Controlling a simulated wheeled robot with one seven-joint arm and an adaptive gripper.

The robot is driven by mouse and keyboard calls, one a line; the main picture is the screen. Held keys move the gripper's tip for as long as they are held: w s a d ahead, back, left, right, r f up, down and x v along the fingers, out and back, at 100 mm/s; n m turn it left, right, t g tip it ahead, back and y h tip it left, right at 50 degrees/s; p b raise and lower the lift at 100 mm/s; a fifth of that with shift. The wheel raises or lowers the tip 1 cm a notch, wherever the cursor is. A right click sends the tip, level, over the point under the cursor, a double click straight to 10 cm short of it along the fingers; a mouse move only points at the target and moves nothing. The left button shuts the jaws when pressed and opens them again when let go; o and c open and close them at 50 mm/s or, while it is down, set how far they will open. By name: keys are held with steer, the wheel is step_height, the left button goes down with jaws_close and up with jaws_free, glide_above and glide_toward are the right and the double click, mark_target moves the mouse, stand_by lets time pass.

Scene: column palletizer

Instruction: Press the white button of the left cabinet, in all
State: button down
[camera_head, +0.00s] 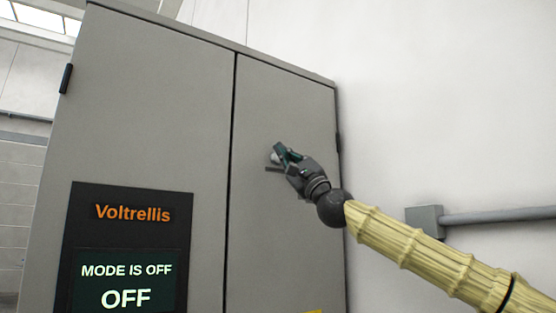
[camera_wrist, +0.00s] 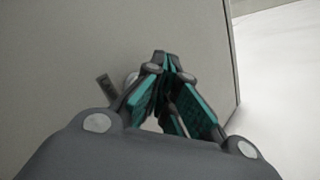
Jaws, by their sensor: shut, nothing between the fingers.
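The grey cabinet (camera_head: 150,90) fills much of the head view. A pale round knob or button (camera_head: 274,158) shows on its right door, partly hidden by my gripper. In the wrist view a sliver of this pale round thing (camera_wrist: 131,79) shows just left of the fingers. My gripper (camera_head: 280,150) is shut and empty, its teal-padded fingertips in front of the door beside the pale round thing. In the wrist view the fingertips (camera_wrist: 166,62) meet near the middle. I cannot tell whether they touch the door or the button.
A dark panel (camera_head: 75,240) on the left door reads "Voltrellis", "MODE IS OFF" and "OFF". A small dark fitting (camera_wrist: 106,88) sits left of the fingers in the wrist view. A grey box with a pipe (camera_head: 425,221) is on the white wall at right.

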steer(key=shift+d, duration=0.1)
steer(key=shift+s+d+b, duration=0.75)
steer(key=shift+s, duration=0.3)
steer(key=shift+s+d+b, duration=0.7)
steer(key=shift+s+b, duration=0.05)
steer(key=shift+s, duration=0.25)
